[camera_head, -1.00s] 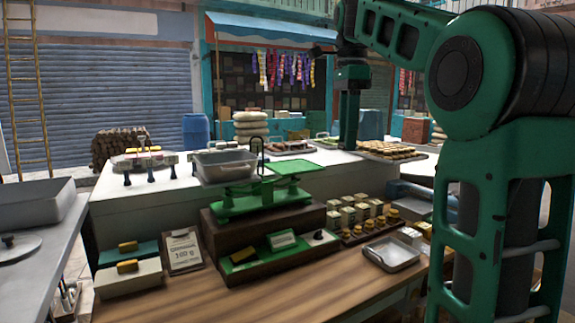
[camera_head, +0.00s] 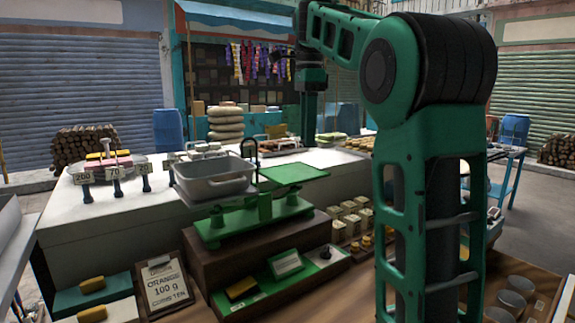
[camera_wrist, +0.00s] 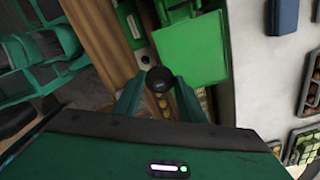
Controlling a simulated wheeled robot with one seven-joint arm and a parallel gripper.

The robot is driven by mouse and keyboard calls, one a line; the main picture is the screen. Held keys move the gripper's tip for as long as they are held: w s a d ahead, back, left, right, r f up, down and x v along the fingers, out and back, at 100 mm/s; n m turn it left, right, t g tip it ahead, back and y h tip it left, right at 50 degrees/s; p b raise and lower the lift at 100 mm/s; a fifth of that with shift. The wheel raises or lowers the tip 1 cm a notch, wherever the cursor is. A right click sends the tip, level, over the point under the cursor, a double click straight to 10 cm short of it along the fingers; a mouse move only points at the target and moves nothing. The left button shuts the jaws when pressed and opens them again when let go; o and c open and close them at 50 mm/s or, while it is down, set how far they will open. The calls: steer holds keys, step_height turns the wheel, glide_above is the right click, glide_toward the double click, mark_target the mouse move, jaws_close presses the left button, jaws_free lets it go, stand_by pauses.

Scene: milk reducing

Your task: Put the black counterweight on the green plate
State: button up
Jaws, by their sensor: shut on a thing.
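The black counterweight (camera_wrist: 158,77) is a small dark round piece between the fingertips of my gripper (camera_wrist: 158,86) in the wrist view. The green plate (camera_wrist: 190,48) is a flat square just beyond the fingertips there; the counterweight appears at its near left corner, apart from it as far as I can tell. In the head view the green plate (camera_head: 295,173) is the right pan of the green balance scale (camera_head: 255,215). My gripper's end (camera_head: 309,125) hangs down behind the plate in the picture, and its tips and load are not clear there.
A grey metal pan (camera_head: 212,180) sits on the scale's left side. A thin black hook-like post (camera_head: 249,150) stands between pan and plate. A small sign (camera_head: 163,285), cream blocks (camera_head: 350,212) and a white counter (camera_head: 110,210) surround the scale.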

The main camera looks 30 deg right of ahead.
glide_above(292, 172)
step_height(292, 172, down, 5)
steer(key=shift+s+a+r, duration=0.1)
steer(key=shift+s, duration=0.05)
steer(key=shift+f, duration=2.1)
steer(key=shift+f, duration=0.1)
steer(key=o, duration=1.2)
step_height(292, 172, up, 12)
